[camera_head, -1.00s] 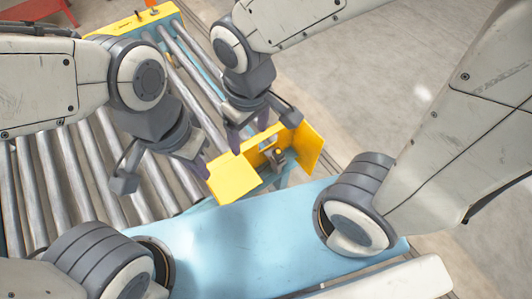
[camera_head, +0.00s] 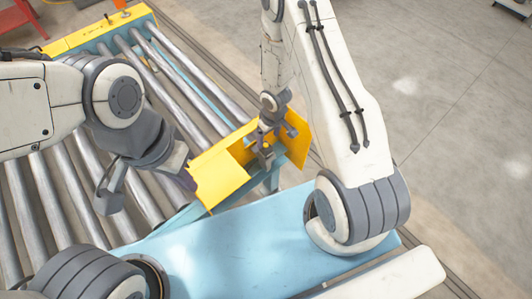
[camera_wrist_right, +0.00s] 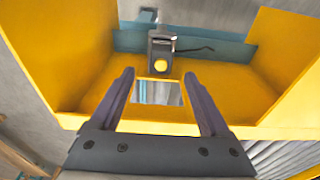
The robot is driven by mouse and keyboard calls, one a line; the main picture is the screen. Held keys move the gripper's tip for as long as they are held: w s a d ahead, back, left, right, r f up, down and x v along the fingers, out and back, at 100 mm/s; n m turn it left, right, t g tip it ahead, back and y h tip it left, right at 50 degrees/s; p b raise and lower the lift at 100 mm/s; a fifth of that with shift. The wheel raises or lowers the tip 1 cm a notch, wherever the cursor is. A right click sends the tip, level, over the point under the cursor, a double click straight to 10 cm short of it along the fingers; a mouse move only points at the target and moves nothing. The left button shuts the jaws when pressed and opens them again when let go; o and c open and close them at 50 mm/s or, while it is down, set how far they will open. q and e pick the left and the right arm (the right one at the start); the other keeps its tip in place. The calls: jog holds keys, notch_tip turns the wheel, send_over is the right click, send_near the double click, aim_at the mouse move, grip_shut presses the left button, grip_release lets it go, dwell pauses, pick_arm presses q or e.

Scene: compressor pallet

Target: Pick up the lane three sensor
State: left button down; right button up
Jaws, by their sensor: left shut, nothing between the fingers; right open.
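The sensor (camera_wrist_right: 161,52) is a small dark grey block with a round yellow face, mounted inside a yellow bracket (camera_wrist_right: 70,60) in the right wrist view. My right gripper (camera_wrist_right: 159,76) is open, with its two purple fingers spread just short of the sensor and nothing between them. In the head view, my right gripper (camera_head: 262,150) is at the yellow bracket (camera_head: 220,178) and hides most of the sensor. My left gripper (camera_head: 187,180) is shut and empty, just left of the bracket above the rollers. I see no lane number on the sensor.
Metal rollers (camera_head: 60,190) fill the left side, with a yellow end plate (camera_head: 95,30) at the back. The bracket's upright side walls flank my right gripper. Clear concrete floor (camera_head: 450,110) lies to the right.

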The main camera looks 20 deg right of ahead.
aim_at(266, 145)
jog(key=f, duration=0.5)
jog(key=w+f+b, duration=0.1)
jog(key=f, duration=0.1)
jog(key=shift+a+f, duration=0.15)
jog(key=shift+a, duration=0.15)
grip_shut()
